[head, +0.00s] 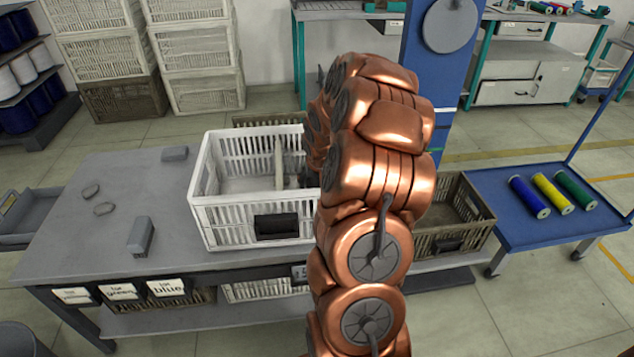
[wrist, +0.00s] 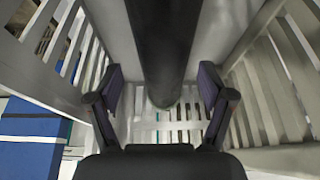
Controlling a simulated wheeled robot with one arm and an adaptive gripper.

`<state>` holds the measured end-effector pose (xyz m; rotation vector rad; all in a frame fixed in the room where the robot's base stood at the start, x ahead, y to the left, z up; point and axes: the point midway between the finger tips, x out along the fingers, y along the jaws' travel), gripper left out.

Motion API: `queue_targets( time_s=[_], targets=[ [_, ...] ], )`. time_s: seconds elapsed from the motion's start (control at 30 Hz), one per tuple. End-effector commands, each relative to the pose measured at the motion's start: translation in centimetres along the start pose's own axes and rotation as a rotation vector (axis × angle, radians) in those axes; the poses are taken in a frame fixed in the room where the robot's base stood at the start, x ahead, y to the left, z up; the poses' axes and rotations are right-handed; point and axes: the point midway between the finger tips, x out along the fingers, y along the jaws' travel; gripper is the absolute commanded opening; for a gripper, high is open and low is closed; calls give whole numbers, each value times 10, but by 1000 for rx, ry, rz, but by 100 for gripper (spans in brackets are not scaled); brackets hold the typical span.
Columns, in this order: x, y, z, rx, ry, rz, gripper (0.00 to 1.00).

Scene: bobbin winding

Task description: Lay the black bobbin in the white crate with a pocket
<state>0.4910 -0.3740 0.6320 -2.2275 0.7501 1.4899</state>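The white crate with a pocket (head: 207,218) stands on the grey table; an upright white divider (head: 279,160) shows inside it. My copper arm hides its right part in the head view. In the wrist view, slatted white crate walls (wrist: 285,85) rise on both sides. The black bobbin (wrist: 165,45) lies lengthwise between them, over the grey crate floor. My gripper (wrist: 163,90) is inside the crate with its fingers spread, one on each side of the bobbin's end, with visible gaps. I cannot tell exactly how the bobbin rests. The gripper is mostly hidden in the head view.
Small grey blocks (head: 141,236) lie on the table left of the crate. A brown crate (head: 465,205) stands right of my arm. A blue cart (head: 520,225) holds blue, yellow and green bobbins. Stacked crates (head: 200,60) stand behind. The left tabletop is mostly clear.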

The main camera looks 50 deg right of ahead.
Motion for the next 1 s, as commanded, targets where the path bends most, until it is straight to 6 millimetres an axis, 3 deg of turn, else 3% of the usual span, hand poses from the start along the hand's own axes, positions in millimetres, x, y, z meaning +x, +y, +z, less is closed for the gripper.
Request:
queue_targets(
  time_s=[0.37,0.8,1.0],
  targets=[
    [-5,-1,-3,0,2,0,82],
    [-70,-1,-30,-1,5,-1,82],
    [-87,-1,-36,0,0,0,82]
  ],
)
